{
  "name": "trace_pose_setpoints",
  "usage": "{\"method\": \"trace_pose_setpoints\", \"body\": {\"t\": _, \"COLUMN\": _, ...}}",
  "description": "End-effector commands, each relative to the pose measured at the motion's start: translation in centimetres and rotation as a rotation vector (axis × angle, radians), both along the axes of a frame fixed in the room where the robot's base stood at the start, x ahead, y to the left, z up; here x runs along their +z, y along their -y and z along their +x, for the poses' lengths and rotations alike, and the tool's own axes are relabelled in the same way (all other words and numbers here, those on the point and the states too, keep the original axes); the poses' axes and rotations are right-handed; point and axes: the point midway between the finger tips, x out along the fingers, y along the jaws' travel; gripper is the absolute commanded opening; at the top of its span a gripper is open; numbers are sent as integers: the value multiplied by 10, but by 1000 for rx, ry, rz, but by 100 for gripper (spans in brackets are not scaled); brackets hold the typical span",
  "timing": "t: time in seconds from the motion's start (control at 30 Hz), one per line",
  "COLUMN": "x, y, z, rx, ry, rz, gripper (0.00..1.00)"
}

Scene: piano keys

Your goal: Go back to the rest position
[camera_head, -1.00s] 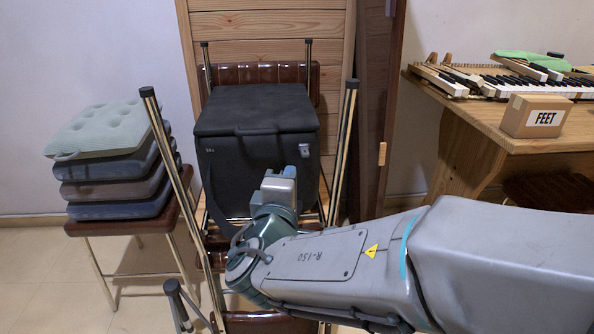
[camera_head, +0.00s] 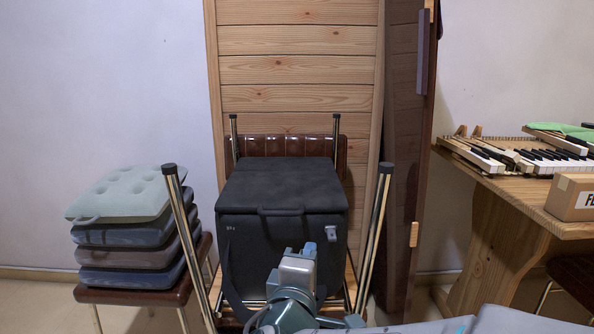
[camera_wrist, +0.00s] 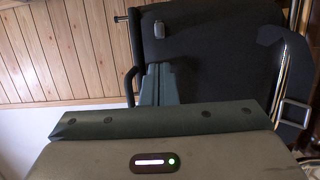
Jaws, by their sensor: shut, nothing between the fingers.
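My gripper (camera_wrist: 158,84) shows in the wrist view as two teal fingers closed together, with nothing between them. In the head view my gripper end (camera_head: 307,250) is low in the picture, in front of the black box. Most of my arm is cut off by the bottom edge there. In the wrist view the fingers overlap the dark side of the black box (camera_wrist: 215,50); I cannot tell how close they are.
The black box (camera_head: 282,185) sits among upturned chair legs (camera_head: 373,240). Stacked cushions (camera_head: 130,190) lie on a stool (camera_head: 190,280) at left. A wooden table (camera_head: 500,215) at right bears piano keys (camera_head: 545,160) and a cardboard box (camera_head: 575,195). A wooden panel (camera_head: 295,70) stands behind.

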Motion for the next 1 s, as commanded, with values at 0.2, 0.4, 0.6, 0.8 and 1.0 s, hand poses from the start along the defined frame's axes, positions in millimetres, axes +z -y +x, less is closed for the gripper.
{"method": "trace_pose_setpoints", "body": {"t": 0.2, "x": 11, "y": 4, "z": -1, "rx": -26, "ry": -23, "rz": 43, "gripper": 0}}
{"method": "trace_pose_setpoints", "body": {"t": 0.4, "x": 21, "y": 12, "z": -1, "rx": -69, "ry": -54, "rz": 102, "gripper": 0}}
{"method": "trace_pose_setpoints", "body": {"t": 0.6, "x": 37, "y": 30, "z": -1, "rx": -146, "ry": -98, "rz": 190, "gripper": 0}}
{"method": "trace_pose_setpoints", "body": {"t": 0.8, "x": 61, "y": 53, "z": -5, "rx": -261, "ry": -160, "rz": 336, "gripper": 0}}
{"method": "trace_pose_setpoints", "body": {"t": 1.0, "x": 83, "y": 72, "z": -14, "rx": -385, "ry": -229, "rz": 510, "gripper": 0}}
